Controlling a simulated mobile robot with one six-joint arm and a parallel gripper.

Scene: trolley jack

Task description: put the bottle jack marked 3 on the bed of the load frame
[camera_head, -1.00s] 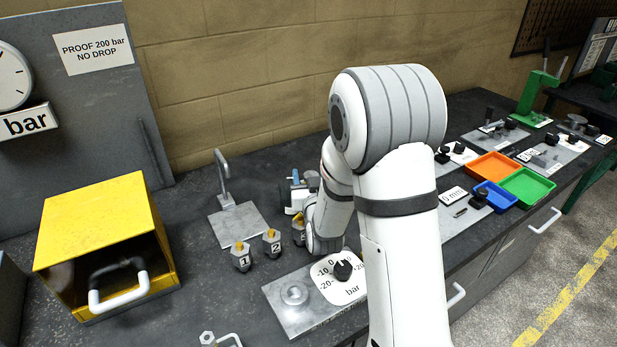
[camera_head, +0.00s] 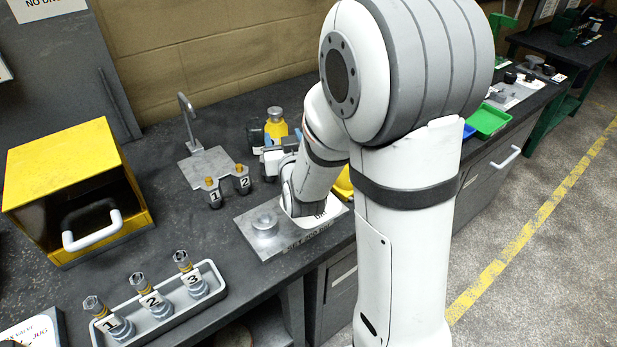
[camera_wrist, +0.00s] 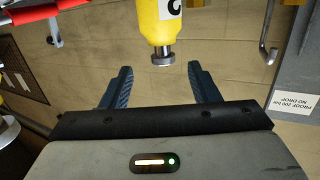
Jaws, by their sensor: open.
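A yellow bottle-shaped body (camera_head: 277,124) with a pale label stands on the bench just beyond my gripper (camera_head: 272,152) in the head view. My gripper is open and empty, and the grey end lies just past the fingertips. I cannot make out the load frame for sure; red bars (camera_wrist: 45,12) show at the wrist view's upper left.
A grey tray (camera_head: 215,280) holds fittings marked 1, 2 and 3. A yellow box (camera_head: 75,170) stands at left. A metal gauge plate (camera_head: 255,240) lies under my wrist.

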